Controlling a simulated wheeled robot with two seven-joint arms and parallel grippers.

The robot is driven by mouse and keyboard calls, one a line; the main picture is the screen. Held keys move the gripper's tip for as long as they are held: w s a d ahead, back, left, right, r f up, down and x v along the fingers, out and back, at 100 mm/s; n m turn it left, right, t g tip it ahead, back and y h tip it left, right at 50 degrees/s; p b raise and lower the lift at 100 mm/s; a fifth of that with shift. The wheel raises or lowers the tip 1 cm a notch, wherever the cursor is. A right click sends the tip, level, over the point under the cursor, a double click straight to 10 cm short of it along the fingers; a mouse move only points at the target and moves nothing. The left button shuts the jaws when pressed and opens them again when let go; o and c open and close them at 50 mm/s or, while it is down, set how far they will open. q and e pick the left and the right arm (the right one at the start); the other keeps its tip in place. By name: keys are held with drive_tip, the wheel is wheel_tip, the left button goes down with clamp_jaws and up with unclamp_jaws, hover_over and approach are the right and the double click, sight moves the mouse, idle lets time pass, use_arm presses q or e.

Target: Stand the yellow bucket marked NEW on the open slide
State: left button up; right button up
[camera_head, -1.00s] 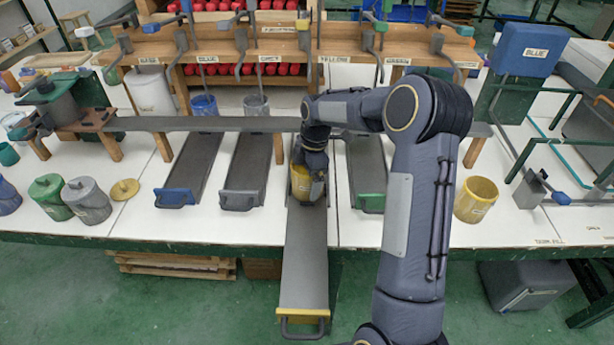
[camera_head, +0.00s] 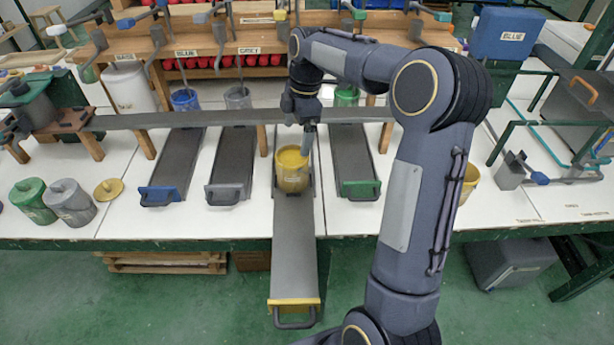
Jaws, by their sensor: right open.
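A yellow bucket (camera_head: 291,170) stands upright on the pulled-out slide (camera_head: 294,245), near the slide's inner end. The slide has a yellow front edge and a dark handle, and it reaches out past the table's front edge. My right gripper (camera_head: 307,150) is open above and at the right rim of this bucket, with a finger pointing down beside the rim. I cannot tell whether it touches the bucket. A second yellow bucket (camera_head: 468,182) stands on the table to the right, partly hidden by my right arm. No NEW mark is readable. My left gripper is not in view.
Closed slides with blue (camera_head: 162,193), grey (camera_head: 226,192) and green (camera_head: 359,188) fronts lie beside the open one. A raised dark rail (camera_head: 200,119) crosses behind. Green and grey lidded pots (camera_head: 70,203) and a yellow lid (camera_head: 108,189) stand at left.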

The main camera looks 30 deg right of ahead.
drive_tip(key=s+a+r+m+t, duration=0.2)
drive_tip(key=s+a+r+m, duration=0.25)
drive_tip(key=s, duration=0.45)
drive_tip(key=s+a+f+m+t+y, duration=0.1)
drive_tip(key=s+a+m, duration=0.3)
drive_tip(key=s, duration=0.5)
drive_tip(key=s+a+f+m+t+y, duration=0.1)
drive_tip(key=s+a+f+m+t, duration=0.1)
drive_tip(key=s+m, duration=0.7)
drive_tip(key=shift+s+a+f, duration=0.5)
drive_tip(key=shift+a+f, duration=0.25)
drive_tip(key=shift+a, duration=0.35)
